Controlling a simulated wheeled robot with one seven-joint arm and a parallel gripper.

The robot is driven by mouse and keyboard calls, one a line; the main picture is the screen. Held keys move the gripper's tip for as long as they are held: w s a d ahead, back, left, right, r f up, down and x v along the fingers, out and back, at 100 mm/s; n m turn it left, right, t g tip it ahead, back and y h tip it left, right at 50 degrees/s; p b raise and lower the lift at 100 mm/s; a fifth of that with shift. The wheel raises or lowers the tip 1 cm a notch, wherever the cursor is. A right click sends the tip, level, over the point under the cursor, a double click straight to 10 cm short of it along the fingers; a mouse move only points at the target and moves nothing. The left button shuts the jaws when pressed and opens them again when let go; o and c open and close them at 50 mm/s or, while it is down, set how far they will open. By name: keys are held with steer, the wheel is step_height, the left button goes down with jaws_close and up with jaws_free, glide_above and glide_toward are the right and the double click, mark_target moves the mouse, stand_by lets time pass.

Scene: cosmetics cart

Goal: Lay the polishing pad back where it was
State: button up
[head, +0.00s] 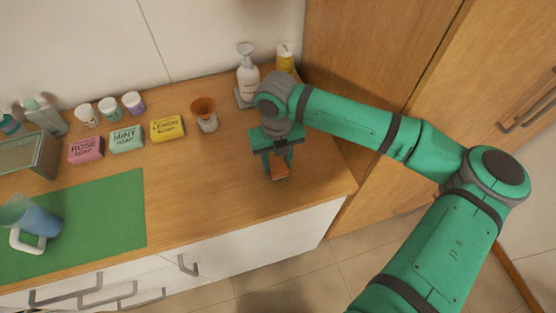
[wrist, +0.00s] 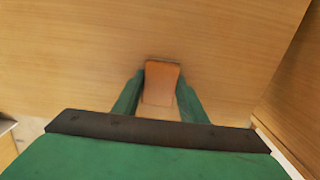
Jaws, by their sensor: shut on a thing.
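The polishing pad (wrist: 160,85) is a small orange-brown block between the two green fingers of my gripper (wrist: 158,98) in the wrist view. In the head view the pad (head: 279,172) shows below my gripper (head: 278,164), near the front right part of the wooden counter (head: 225,195). My gripper is shut on the pad and points down. I cannot tell for sure whether the pad touches the counter. My fingers hide parts of its sides.
A brown-topped cup (head: 204,115), a yellow lemon soap (head: 167,128) and other soaps stand to the left. The counter around the pad is clear.

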steer(key=shift+f, duration=0.1)
steer(key=o, duration=0.9)
steer(key=shift+o, duration=0.5)
steer(key=shift+w, duration=0.1)
steer(key=shift+d, duration=0.1)
steer(key=shift+s+a, duration=0.2)
steer(key=shift+a, duration=0.05)
steer(key=shift+d, duration=0.15)
